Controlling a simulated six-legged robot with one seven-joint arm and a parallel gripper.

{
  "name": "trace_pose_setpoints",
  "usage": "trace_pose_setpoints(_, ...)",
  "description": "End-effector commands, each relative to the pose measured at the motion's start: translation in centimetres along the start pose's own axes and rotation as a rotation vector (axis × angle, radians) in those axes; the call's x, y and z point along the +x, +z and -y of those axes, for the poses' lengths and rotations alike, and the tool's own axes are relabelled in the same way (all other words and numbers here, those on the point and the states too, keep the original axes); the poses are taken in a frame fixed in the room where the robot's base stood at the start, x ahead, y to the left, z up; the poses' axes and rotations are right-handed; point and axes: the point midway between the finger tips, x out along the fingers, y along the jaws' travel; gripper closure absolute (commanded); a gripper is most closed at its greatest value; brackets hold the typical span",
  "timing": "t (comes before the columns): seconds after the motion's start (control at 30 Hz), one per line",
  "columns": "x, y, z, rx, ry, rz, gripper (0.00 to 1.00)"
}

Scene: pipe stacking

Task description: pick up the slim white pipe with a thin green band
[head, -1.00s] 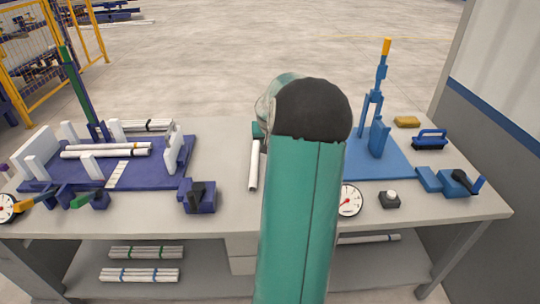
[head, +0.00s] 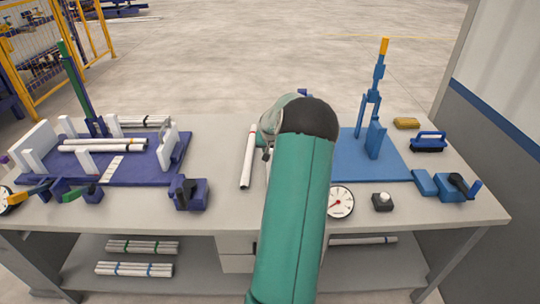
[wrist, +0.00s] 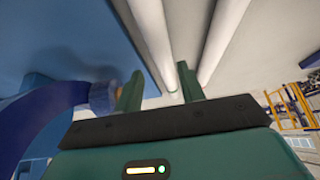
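A loose white pipe with a reddish band near its far end (head: 249,157) lies on the table just left of my arm in the head view. My gripper (wrist: 158,73) is open in the wrist view, its two green fingers apart. One pale pipe (wrist: 150,40) runs toward the space between the fingers, and a second (wrist: 223,38) runs beyond the right finger. My arm hides the gripper in the head view.
A purple rack (head: 120,170) holding white pipes is at left. A blue base (head: 370,160) with a post is at right, beside a gauge (head: 340,202). Green-banded bundled pipes (head: 143,247) lie on the lower shelf. Bare table shows between the rack and loose pipe.

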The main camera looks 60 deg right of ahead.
Motion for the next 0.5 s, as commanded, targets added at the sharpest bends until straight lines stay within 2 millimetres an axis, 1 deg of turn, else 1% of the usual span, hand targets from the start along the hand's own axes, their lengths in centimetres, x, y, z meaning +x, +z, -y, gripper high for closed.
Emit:
trace_pose_setpoints(0.03,0.6,0.0,0.1,0.000,-0.001,0.001,0.61)
trace_pose_setpoints(0.23,1.9,-0.1,0.1,-0.001,-0.002,0.002,0.61)
trace_pose_setpoints(0.5,5.6,-0.5,0.2,-0.002,-0.002,0.003,0.61)
